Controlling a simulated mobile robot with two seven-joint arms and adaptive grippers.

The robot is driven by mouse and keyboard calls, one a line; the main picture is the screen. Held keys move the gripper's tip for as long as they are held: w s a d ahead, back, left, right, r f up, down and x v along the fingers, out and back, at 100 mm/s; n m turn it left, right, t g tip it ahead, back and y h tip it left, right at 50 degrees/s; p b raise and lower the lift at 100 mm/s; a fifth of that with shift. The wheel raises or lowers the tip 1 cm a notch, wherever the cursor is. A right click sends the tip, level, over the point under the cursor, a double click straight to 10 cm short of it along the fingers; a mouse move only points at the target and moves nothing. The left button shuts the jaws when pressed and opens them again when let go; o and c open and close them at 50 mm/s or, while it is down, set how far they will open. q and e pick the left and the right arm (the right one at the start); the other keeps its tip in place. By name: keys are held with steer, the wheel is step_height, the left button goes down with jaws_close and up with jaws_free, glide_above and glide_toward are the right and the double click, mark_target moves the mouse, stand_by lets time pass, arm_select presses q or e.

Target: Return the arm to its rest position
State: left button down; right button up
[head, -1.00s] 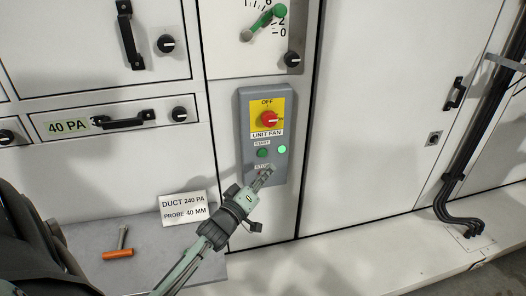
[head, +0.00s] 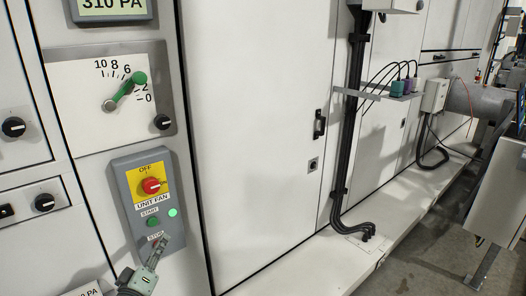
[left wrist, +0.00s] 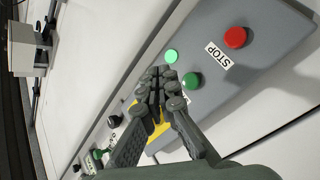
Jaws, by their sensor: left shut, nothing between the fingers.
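My left gripper (head: 152,255) is shut and empty at the lower left of the head view. There it overlaps the bottom of the grey unit fan box (head: 124,202), close to the STOP label. In the left wrist view its closed fingers (left wrist: 158,82) lie in front of the box (left wrist: 262,52), near the green start button (left wrist: 191,80) and a lit green lamp (left wrist: 171,56). The red stop button (left wrist: 235,37) stands clear to the right of the fingers. I cannot tell whether the fingers touch the box. My right gripper is not in view.
A dial with a green lever (head: 125,91) sits above the box, beside a black knob (head: 162,122). A red rotary switch (head: 151,186) is on the box. Black cables (head: 350,130) run down the cabinet wall to a pale ledge (head: 310,262). The large panel (head: 250,130) is bare.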

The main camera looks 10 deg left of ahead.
arm_select(q)
steer(key=s+d+f+m+g, duration=0.1)
steer(key=s+f+m+g, duration=0.3)
steer(key=f, duration=0.7)
steer(key=s+d+f+m+g, duration=0.1)
steer(key=s+f+g, duration=0.4)
steer(key=f, duration=0.6)
steer(key=s+d+f+m+g, duration=0.3)
steer(key=s+f, duration=0.4)
steer(key=s, duration=0.4)
steer(key=s+d+f+m+g, duration=0.3)
steer(key=s+f, duration=0.5)
steer(key=s, duration=0.3)
steer(key=shift+s+d+f+m+g+p, duration=0.15)
steer(key=shift+s+f+m+g+p, duration=0.2)
steer(key=shift+m+g, duration=0.45)
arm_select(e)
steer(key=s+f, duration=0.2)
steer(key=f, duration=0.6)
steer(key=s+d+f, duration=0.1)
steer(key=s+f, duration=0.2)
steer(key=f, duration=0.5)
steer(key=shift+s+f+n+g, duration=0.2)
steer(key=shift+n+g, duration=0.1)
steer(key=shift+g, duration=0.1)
arm_select(q)
steer(key=shift+r, duration=0.1)
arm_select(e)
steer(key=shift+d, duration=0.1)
